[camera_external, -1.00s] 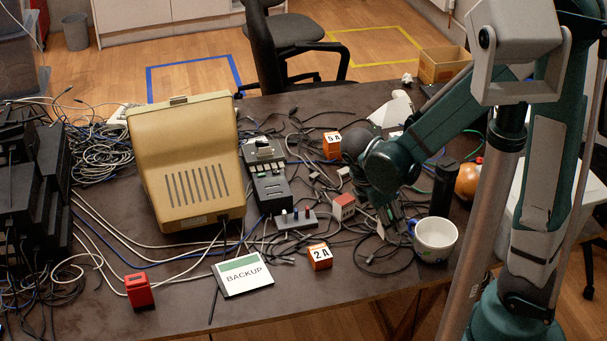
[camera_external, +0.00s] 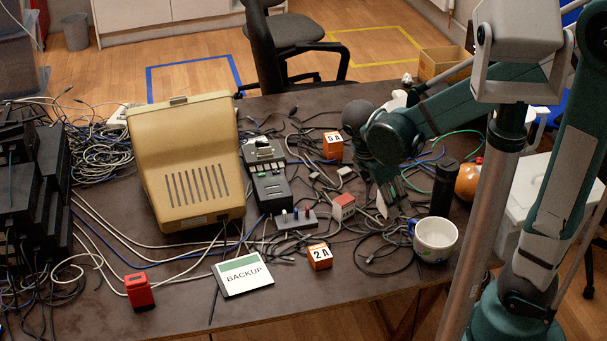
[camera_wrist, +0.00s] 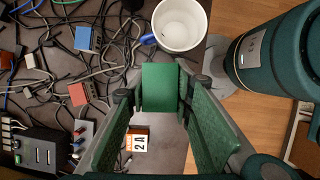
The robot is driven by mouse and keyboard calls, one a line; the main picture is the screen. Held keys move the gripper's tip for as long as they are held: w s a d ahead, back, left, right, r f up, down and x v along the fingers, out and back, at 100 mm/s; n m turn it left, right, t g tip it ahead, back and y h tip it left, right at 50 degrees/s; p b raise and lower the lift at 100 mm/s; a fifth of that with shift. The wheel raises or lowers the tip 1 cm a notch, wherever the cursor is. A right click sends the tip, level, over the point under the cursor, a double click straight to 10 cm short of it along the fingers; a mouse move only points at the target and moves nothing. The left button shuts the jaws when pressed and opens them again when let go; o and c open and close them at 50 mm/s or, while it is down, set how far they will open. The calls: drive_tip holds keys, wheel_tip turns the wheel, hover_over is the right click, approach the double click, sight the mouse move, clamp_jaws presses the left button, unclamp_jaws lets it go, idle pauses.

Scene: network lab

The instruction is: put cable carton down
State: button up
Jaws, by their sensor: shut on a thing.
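My gripper (camera_wrist: 162,92) is shut on a small green-topped carton (camera_wrist: 160,87), which I take to be the cable carton, held between the fingertips. In the external view my gripper (camera_external: 392,200) hangs over the cable-strewn right part of the table, and a white side of the carton (camera_external: 381,206) shows beside the fingers. The fingers and arm hide most of the carton there. I cannot tell whether its underside touches the table or cables.
A red-and-white carton (camera_external: 342,206) stands close on the left and a white mug (camera_external: 435,239) on the right. A blue-topped carton (camera_wrist: 88,40) shows in the wrist view. Orange blocks (camera_external: 319,256), a backup sign (camera_external: 243,275) and a dark cylinder (camera_external: 443,188) stand around. Loose cables cover much of the table.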

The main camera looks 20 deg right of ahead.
sight(398, 193)
wheel_tip(398, 193, up, 6)
drive_tip(key=shift+w+d, duration=0.15)
drive_tip(key=shift+w, duration=0.1)
drive_tip(key=shift+w+d, duration=0.35)
drive_tip(key=shift+w, duration=0.4)
drive_tip(key=w+d+m+p, duration=0.1)
drive_tip(key=w+d+p, duration=0.2)
drive_tip(key=w+d, duration=1.55)
drive_tip(key=shift+g, duration=0.3)
drive_tip(key=shift+s+d+f, duration=0.15)
drive_tip(key=shift+f, duration=1.15)
drive_tip(key=shift+s+d+f, duration=0.1)
drive_tip(key=shift+s+f, duration=0.05)
drive_tip(key=shift+f, duration=1.1)
drive_tip(key=shift+f, duration=0.15)
wheel_tip(398, 193, down, 14)
drive_tip(key=b, duration=0.3)
